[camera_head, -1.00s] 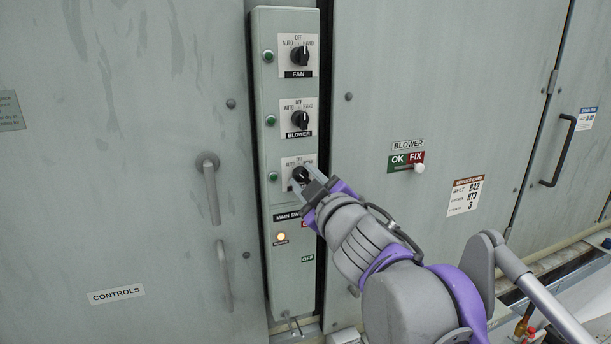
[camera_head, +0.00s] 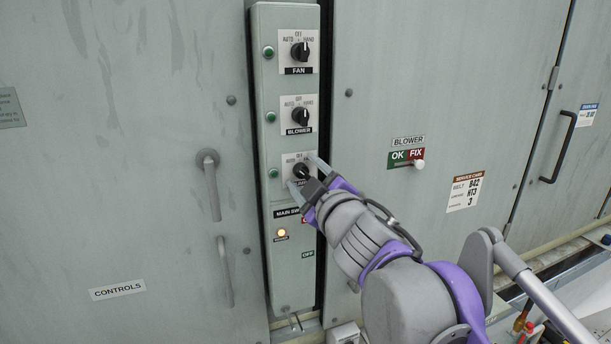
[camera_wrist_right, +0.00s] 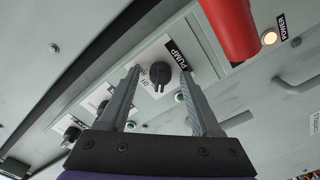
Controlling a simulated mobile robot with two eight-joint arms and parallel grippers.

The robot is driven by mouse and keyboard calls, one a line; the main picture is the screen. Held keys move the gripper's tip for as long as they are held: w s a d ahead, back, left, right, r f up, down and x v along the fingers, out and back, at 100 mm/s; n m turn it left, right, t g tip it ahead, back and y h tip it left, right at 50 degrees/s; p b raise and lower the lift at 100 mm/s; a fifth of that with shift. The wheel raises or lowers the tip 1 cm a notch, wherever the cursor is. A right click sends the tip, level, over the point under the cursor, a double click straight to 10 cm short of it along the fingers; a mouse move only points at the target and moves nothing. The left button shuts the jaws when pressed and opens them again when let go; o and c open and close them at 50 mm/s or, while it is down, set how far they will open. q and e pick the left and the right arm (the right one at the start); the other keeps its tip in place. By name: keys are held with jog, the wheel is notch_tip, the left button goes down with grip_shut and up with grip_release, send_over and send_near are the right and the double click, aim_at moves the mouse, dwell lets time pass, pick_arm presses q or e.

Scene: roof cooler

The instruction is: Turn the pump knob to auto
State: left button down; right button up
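The pump knob (camera_head: 301,171) is a round black knob on a white plate, the lowest of the stacked switches on the narrow control box. It shows closer in the right wrist view (camera_wrist_right: 158,73), above the PUMP label's opposite edge. Its pale pointer line points down in that picture; I cannot read surely which word it meets. My right gripper (camera_head: 308,177) is open, one finger on each side of the knob, with gaps beside it in the wrist view (camera_wrist_right: 159,78). Part of the plate is hidden by the fingers. My left gripper is not in view.
Above are the blower knob (camera_head: 300,118) and fan knob (camera_head: 300,52). Green lamps stand left of the knobs. A red handle (camera_wrist_right: 232,25) sticks out close to my right gripper in the wrist view. A lit power lamp (camera_head: 281,233) and door handle (camera_head: 210,187) are nearby.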

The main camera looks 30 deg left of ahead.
jog(key=shift+s+d+f, duration=0.1)
jog(key=shift+s+d, duration=0.25)
jog(key=shift+d, duration=0.1)
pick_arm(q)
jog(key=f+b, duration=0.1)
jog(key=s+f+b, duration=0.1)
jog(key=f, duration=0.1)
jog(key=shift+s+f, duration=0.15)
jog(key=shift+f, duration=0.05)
pick_arm(e)
jog(key=v, duration=0.9)
jog(key=shift+s+d, duration=0.25)
jog(key=shift+s, duration=0.05)
